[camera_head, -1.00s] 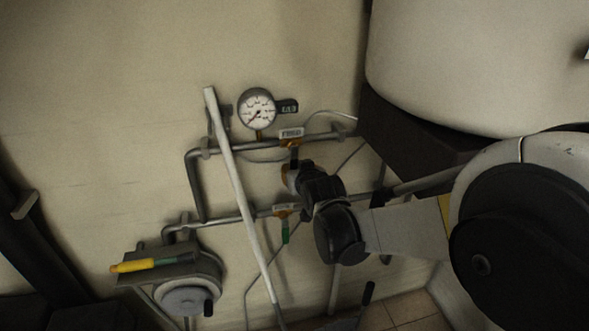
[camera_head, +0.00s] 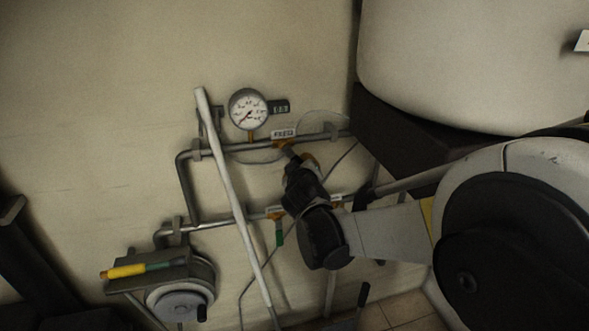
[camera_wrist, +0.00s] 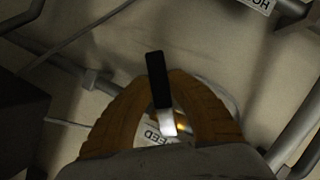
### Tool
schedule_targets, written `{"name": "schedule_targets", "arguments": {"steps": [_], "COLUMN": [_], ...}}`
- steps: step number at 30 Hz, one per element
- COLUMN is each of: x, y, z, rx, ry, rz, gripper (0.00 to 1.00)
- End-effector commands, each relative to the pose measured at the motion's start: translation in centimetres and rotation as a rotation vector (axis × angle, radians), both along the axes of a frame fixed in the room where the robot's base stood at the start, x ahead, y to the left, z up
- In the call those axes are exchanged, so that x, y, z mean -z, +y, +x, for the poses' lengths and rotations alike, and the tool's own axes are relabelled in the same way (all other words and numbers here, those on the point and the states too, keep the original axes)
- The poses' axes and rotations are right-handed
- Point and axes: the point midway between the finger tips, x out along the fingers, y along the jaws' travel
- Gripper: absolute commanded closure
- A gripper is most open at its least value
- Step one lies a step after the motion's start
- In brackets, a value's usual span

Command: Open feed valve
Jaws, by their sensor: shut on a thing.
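The feed valve (camera_head: 281,143) sits on the upper wall pipe, below a small white label. In the wrist view part of a label ending "EED" (camera_wrist: 155,135) shows near the handle's metal stem. The valve's black handle (camera_wrist: 157,75) lies between the orange fingers of my gripper (camera_wrist: 163,88), which is shut on it. In the head view my gripper (camera_head: 303,163) is just below and right of the valve, and the handle slants down to the right, largely hidden by the gripper.
A green-handled valve (camera_head: 279,233) hangs on the lower pipe, close by. A round gauge (camera_head: 249,109) stands above the upper pipe. A long pale rod (camera_head: 228,180) leans across both pipes. A large pale tank (camera_head: 450,60) is at right.

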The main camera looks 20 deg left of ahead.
Motion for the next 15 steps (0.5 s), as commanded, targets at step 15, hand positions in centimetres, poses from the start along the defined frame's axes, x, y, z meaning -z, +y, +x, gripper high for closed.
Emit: {"name": "schedule_targets", "arguments": {"steps": [15], "x": [-2.2], "y": [-1.5], "z": [1.0], "rx": [0.0], "ry": [-0.257], "rz": [-0.419], "gripper": [1.0]}}
